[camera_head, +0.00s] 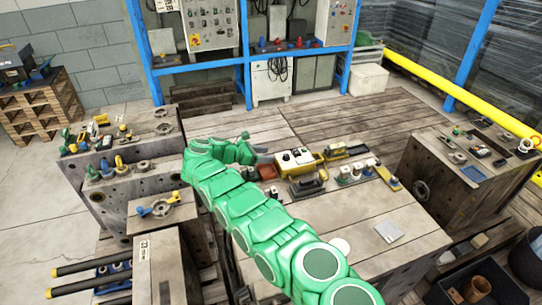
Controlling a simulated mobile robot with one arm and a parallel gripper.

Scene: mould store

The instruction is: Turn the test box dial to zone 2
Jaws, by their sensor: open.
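A small yellow and cream box with dark round parts on top (295,158) sits on the wooden worktop, near the middle of the picture. It looks like the test box. Its dial setting and markings are too small to read. My green arm crosses the worktop from the lower right and bends round at the far left. My gripper (262,152) is at the arm's end, just left of the box, and looks small and grey. It is open and appears empty. I cannot tell whether it touches the box.
A reddish-brown piece (266,172) lies between my arm and the box. A yellow-and-dark tool (347,151), a dark block (307,185) and several small pots stand to the right. A paper sheet (389,231) lies on the front worktop. Mould blocks with loose parts stand on both sides.

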